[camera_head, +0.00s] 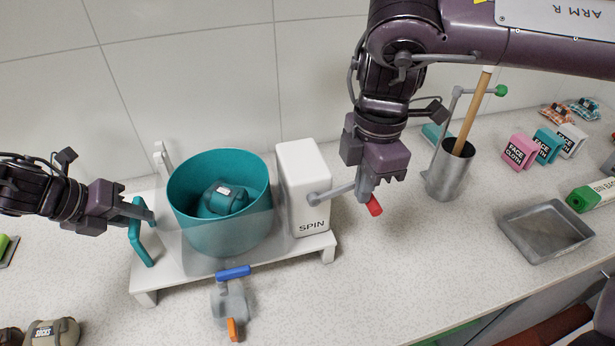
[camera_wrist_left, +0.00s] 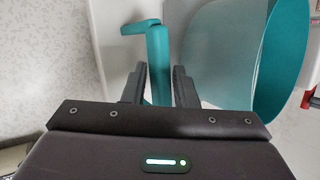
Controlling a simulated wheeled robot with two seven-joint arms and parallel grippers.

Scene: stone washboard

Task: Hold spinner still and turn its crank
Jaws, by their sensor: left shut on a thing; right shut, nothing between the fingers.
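The spinner has a teal drum (camera_head: 240,228) with a dark teal bundle (camera_head: 222,198) inside, on a white base (camera_head: 290,252). A white box (camera_head: 304,170) marked SPIN stands at its right end. My left gripper (camera_head: 147,215) is shut on the teal handle (camera_head: 143,252) at the base's left end; the handle shows between its fingers in the left wrist view (camera_wrist_left: 160,65). The grey crank arm (camera_head: 331,194) sticks out from the white box to a red grip (camera_head: 374,206). My right gripper (camera_head: 366,186) is shut and empty over the crank's outer end, hiding part of it; contact is unclear.
A metal cup (camera_head: 449,174) with a wooden stick stands behind right of the crank. A grey tray (camera_head: 547,233) and face cloth packs (camera_head: 518,151) are further right. A grey item with blue and orange ends (camera_head: 231,302) lies before the base.

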